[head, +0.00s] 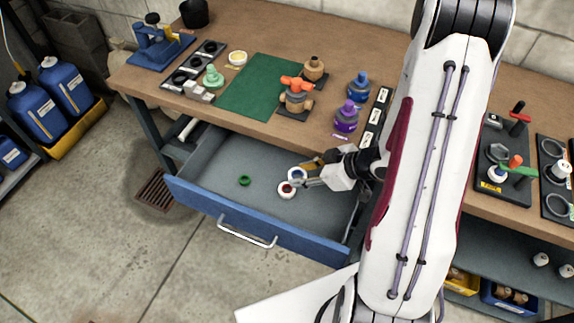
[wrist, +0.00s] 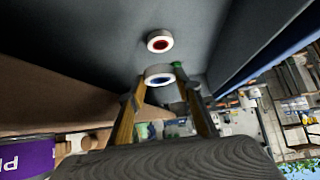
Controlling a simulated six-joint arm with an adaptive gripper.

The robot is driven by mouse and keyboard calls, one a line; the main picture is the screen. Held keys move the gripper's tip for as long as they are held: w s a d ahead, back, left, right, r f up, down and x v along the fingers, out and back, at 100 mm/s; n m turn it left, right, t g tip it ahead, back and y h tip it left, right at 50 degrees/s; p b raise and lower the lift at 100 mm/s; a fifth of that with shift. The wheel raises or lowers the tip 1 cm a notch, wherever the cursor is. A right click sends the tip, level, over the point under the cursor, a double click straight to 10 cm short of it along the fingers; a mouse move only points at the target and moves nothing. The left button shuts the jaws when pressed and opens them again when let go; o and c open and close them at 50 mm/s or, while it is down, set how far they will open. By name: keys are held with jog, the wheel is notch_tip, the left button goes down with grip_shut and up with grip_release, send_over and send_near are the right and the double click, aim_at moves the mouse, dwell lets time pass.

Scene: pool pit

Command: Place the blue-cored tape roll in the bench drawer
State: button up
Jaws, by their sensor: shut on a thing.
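The blue-cored tape roll (head: 291,173) is white with a blue inside. In the wrist view the roll (wrist: 158,71) sits between the two fingertips. My gripper (head: 304,174) is shut on it, over the right part of the open bench drawer (head: 222,171). The drawer has a grey inside and a blue front with a pale handle. I cannot tell whether the held roll touches the drawer floor. A red-cored white roll (head: 286,190) lies on the drawer floor close beside it; it also shows in the wrist view (wrist: 150,46).
A green ring (head: 244,181) lies on the drawer floor left of the rolls. The bench top (head: 225,115) above carries a green mat (head: 258,85), a purple bottle (head: 346,118) and other parts. The left part of the drawer floor is bare.

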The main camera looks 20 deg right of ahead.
jog(key=m, duration=0.1)
send_near(314, 194)
jog(key=shift+w+a+r+h, duration=0.2)
jog(key=shift+w+a+r, duration=0.1)
jog(key=shift+w+a, duration=0.25)
jog(key=shift+w+a+r+h, duration=0.2)
jog(key=shift+w+a+r, duration=0.15)
jog(key=shift+a, duration=0.2)
jog(key=shift+f, duration=0.2)
jog(key=shift+f, duration=1.4)
jog(key=shift+f, duration=0.6)
jog(key=o, duration=0.5)
jog(key=shift+r, duration=0.15)
